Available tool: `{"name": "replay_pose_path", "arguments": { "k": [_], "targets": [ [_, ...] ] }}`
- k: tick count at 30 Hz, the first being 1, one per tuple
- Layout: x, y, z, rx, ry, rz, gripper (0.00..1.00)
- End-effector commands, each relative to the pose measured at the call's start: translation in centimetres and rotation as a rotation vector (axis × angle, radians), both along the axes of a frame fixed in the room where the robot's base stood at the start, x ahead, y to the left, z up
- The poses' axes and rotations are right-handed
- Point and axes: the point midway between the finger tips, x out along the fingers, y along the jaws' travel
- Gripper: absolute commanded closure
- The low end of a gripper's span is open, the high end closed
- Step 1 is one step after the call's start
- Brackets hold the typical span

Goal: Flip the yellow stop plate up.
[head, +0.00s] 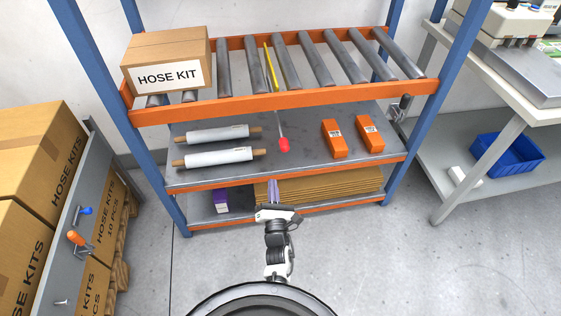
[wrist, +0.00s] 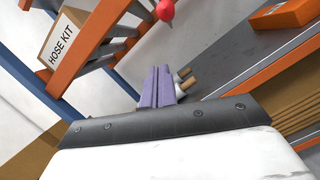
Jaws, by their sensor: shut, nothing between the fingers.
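The yellow stop plate (head: 271,67) shows in the head view as a thin strip between two rollers of the top rack level. A thin grey rod hangs below the front orange beam and ends in a red knob (head: 283,145). The knob also shows at the top of the wrist view (wrist: 165,10); the plate cannot be made out there. My gripper (head: 273,191) has purple fingers, shut together and empty, also seen in the wrist view (wrist: 157,88). In the head view it is in front of the rack, below the knob and apart from it.
A hose kit box (head: 166,62) sits on the rollers at left. The middle shelf (head: 290,165) holds two white rolls (head: 218,156) and two orange boxes (head: 333,139). Blue posts (head: 408,100) flank the rack. Floor in front is clear.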

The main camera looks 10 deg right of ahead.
Motion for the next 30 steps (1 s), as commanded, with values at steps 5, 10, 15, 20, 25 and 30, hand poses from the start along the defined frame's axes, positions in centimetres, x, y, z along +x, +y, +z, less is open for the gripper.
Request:
{"name": "replay_pose_path", "arguments": {
  "k": [5, 10, 15, 20, 25, 30],
  "targets": [
    [-1.3, -1.2, -2.4, -0.063, 0.042, -0.045, 1.0],
    [-1.3, -1.2, -2.4, -0.066, 0.043, -0.046, 1.0],
    [-1.2, -1.2, -2.3, -0.065, 0.042, -0.044, 1.0],
    [0.1, -1.3, -1.9, -0.064, 0.04, -0.044, 1.0],
    [3.1, -1.7, -1.1, -0.065, 0.038, -0.043, 1.0],
    [6.5, -2.1, -0.4, -0.065, 0.04, -0.044, 1.0]
  ]
}}
